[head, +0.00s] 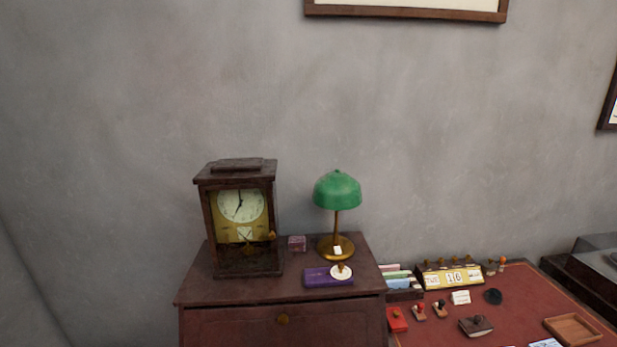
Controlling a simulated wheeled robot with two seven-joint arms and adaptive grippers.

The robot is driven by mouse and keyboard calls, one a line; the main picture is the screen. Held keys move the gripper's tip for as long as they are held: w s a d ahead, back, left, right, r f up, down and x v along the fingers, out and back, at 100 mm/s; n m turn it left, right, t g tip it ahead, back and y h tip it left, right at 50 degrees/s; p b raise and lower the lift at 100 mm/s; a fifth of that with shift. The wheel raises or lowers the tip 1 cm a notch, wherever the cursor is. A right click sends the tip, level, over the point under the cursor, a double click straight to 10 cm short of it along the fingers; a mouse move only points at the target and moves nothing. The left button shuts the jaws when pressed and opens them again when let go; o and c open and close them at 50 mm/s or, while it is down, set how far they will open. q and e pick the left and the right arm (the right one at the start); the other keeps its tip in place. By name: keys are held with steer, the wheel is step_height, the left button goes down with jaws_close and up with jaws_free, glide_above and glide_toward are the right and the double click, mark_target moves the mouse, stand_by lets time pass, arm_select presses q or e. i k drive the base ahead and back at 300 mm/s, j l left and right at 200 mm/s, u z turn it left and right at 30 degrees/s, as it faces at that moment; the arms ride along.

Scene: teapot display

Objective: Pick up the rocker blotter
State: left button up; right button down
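What looks like the rocker blotter (476,326), a small dark brown block with a knob-like top, lies on the red-topped desk at the lower right of the head view. It sits between small hand stamps on its left and a shallow wooden tray on its right. Nothing covers it. Neither of my grippers shows in this view.
The red desk top (521,307) also bears a wooden tray (572,329), stamps (418,311), a red box (397,319), a date display (453,279) and a black round object (493,296). A dark cabinet (215,291) with a clock (240,215) and green lamp (337,190) stands left.

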mark_target(477, 325)
steer(key=z, duration=1.35)
